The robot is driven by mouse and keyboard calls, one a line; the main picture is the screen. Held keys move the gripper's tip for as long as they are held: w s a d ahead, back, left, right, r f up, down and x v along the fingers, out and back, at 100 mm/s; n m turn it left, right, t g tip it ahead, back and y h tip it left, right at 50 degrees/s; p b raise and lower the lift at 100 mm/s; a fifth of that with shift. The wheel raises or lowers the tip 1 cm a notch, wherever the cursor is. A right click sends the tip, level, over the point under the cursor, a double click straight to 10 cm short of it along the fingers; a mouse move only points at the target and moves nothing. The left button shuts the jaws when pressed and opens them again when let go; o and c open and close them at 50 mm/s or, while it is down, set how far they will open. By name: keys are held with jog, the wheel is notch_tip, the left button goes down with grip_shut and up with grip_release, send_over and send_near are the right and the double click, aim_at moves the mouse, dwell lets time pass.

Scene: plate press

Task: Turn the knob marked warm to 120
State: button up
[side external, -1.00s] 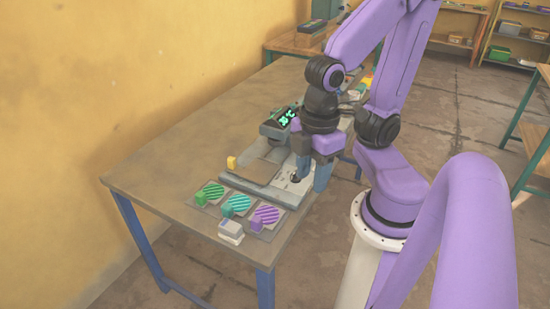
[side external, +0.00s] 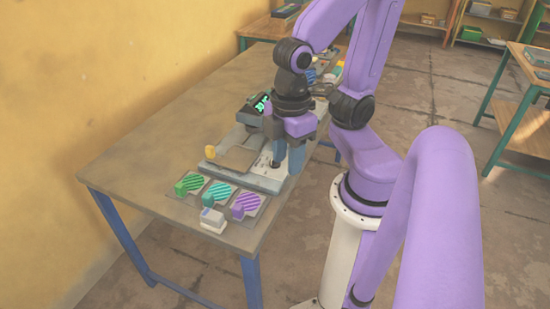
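The grey plate press (side external: 240,155) stands on the table, with a dark display showing green digits (side external: 262,103) too small to read. A dark round knob (side external: 275,163) sits on its pale front panel. The word marked on the knob cannot be read. My gripper (side external: 286,164) points down at this panel, with its blue-grey fingers right at the knob. One finger partly covers the panel, so I cannot tell whether the fingers touch or clasp the knob.
Green (side external: 189,185), teal (side external: 217,193) and purple (side external: 245,205) striped plates lie in front of the press, near a small white-grey block (side external: 212,220). A yellow round handle (side external: 210,152) sticks out at the press's left. The table's (side external: 140,150) left side is clear.

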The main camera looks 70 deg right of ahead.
jog(key=w+d+f+m+g+y, duration=0.1)
jog(key=w+d+f+m+g, duration=0.1)
jog(key=w+d+m, duration=1.1)
jog(key=s+d+f+m+t+y, duration=0.2)
jog(key=d+m+t+y, duration=0.1)
jog(key=d+m, duration=1.45)
jog(key=a+f, duration=0.3)
jog(key=f, duration=0.2)
jog(key=a+f+m, duration=0.1)
jog(key=a+f, duration=0.1)
jog(key=f, duration=0.3)
jog(key=w+a+f+m, duration=0.1)
jog(key=a+f, duration=0.2)
jog(key=f, duration=0.3)
jog(key=shift+w+a+m, duration=0.1)
jog(key=shift+a+m, duration=0.15)
jog(key=shift+a, duration=0.05)
grip_shut()
